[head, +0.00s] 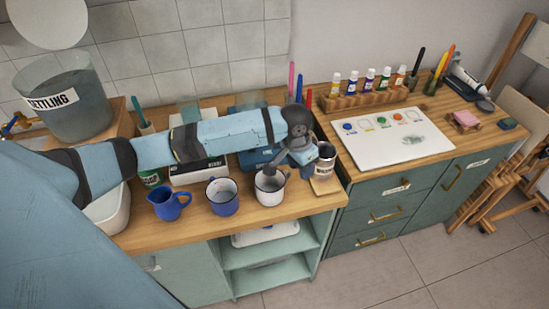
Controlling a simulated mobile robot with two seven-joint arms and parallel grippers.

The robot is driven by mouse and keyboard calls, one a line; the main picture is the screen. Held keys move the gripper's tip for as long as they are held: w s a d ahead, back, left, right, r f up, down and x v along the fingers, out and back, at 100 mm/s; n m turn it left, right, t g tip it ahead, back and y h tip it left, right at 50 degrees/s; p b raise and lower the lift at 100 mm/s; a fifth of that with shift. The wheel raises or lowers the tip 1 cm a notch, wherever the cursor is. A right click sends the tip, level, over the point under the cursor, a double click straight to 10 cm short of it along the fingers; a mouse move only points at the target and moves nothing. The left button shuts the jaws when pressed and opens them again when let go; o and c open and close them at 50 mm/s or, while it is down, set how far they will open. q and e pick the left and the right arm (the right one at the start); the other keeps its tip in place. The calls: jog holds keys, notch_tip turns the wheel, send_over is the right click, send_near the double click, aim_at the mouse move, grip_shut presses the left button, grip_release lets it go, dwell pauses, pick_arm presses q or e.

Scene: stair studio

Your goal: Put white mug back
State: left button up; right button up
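The white mug (268,192) with a dark rim stands upright near the front edge of the wooden counter. My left arm reaches across the counter from the left, and my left gripper (283,171) points down at the mug's rim on its right side. A finger is at or over the mug's opening. I cannot tell whether the fingers are closed on the mug. My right gripper is not in view.
A blue mug (222,199) and a blue jug (168,205) stand left of the white mug. Open green shelves (266,279) are below. A paint palette (393,137) lies farther right.

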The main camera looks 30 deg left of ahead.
pick_arm(q)
jog(key=s+d+f+t+h, duration=0.4)
jog(key=s+d+f+t, duration=0.1)
jog(key=s+d+f, duration=0.55)
jog(key=s+a+f+t+y, duration=0.1)
jog(key=s+a+f+t, duration=0.1)
jog(key=s, duration=0.4)
jog(key=s+a+f+n+t+y, duration=0.1)
jog(key=s+a+t, duration=0.2)
jog(key=s, duration=0.3)
jog(key=shift+s+f, duration=0.3)
jog(key=shift+f, duration=0.05)
jog(key=shift+a+r+p, duration=0.15)
jog(key=shift+r+p, duration=0.7)
jog(key=shift+p, duration=0.2)
